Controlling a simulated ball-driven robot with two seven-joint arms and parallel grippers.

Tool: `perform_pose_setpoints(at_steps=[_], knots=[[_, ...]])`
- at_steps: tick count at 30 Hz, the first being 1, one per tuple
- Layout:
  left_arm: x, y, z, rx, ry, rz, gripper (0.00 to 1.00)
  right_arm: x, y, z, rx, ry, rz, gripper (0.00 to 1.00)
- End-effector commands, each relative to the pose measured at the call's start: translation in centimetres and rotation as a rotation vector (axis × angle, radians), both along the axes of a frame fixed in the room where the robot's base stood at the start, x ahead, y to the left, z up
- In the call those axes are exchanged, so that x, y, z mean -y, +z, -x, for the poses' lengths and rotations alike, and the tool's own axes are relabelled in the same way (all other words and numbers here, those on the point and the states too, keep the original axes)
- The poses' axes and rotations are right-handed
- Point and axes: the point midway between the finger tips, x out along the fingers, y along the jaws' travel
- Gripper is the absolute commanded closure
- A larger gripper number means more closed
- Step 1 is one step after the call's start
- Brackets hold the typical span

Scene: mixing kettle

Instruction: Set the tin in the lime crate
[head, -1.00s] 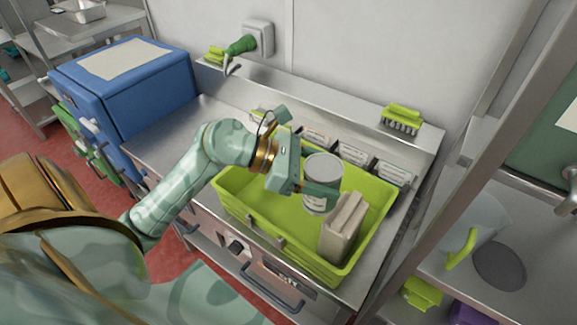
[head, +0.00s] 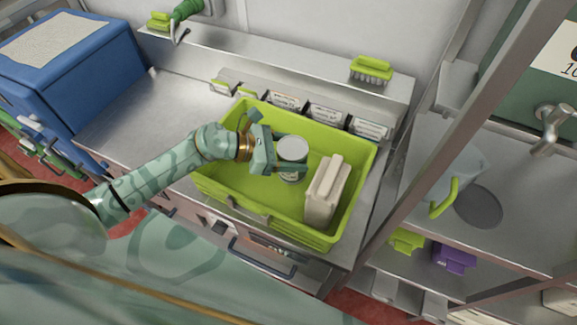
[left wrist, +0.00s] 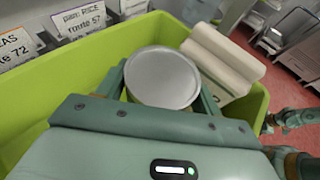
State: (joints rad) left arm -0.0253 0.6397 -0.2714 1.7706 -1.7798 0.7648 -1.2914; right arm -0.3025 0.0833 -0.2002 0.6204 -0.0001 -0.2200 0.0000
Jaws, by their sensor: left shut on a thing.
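The tin (head: 293,149) is a light grey cylinder with a flat round lid, held upright. My left gripper (head: 290,168) is shut on it, with its fingers around the sides. The tin also shows in the left wrist view (left wrist: 162,77), lid towards the camera, between the fingers. The lime crate (head: 225,190) is on the steel counter, and the tin is inside its rim outline, near the middle. I cannot tell whether the tin's base touches the crate floor.
A beige carton-like block (head: 325,190) stands in the crate, just right of the tin. Labelled bins (head: 328,113) line the back of the counter, with a lime brush (head: 372,69) above. A blue box (head: 70,65) is at left. A steel post (head: 440,130) rises at right.

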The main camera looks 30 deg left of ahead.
Motion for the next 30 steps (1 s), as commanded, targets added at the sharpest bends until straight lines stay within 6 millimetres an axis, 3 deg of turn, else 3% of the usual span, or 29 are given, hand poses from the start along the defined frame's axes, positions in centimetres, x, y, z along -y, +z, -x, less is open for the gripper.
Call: perform_pose_setpoints(at_steps=[12, 24, 25, 27, 30], knots=[[0.0, -5.4, 0.0, 0.001, 0.000, 0.003, 0.72, 0.0, -1.6, 0.2, -0.004, -0.001, 0.000, 0.13], [0.0, -5.9, -0.1, 0.004, -0.001, 0.001, 0.72, -0.5, -2.0, 0.1, -0.004, -0.003, -0.007, 0.13], [0.0, -5.9, 0.0, 0.002, -0.001, 0.000, 0.26, -0.6, -1.9, 0.1, -0.003, -0.003, -0.007, 0.13], [0.0, -5.8, 0.0, 0.002, -0.001, 0.000, 0.13, -0.6, -1.8, 0.1, -0.003, -0.003, -0.007, 0.13], [0.0, -5.8, 0.0, 0.002, -0.001, 0.000, 0.13, -0.5, -1.8, 0.0, -0.003, -0.003, -0.007, 0.13]])
